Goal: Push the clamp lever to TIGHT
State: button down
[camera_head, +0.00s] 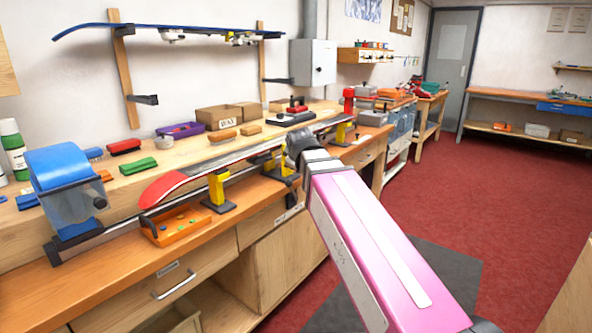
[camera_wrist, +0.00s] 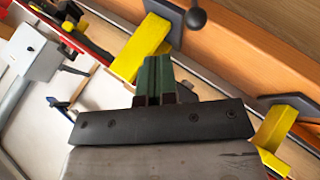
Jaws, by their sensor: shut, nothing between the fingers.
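A black ball knob on a short stem (camera_wrist: 196,17) shows at the top of the wrist view, over the wooden bench front; it looks like the clamp lever. My gripper (camera_wrist: 158,62) has its green fingers shut and empty, below and left of the knob and apart from it. A yellow clamp post (camera_wrist: 141,50) stands just beyond the fingertips; I cannot tell whether they touch. In the head view my pink arm reaches to the bench beside the ski (camera_head: 190,180), and its wrist hides the fingers and the lever. No TIGHT marking is readable.
Another yellow post (camera_head: 217,188) carries the ski near its red tip. An orange tray (camera_head: 175,226) and a blue dispenser (camera_head: 62,175) stand to the left. A second yellow post (camera_wrist: 275,127) is right of my gripper in the wrist view. The red floor is clear.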

jog(key=shift+v, duration=2.05)
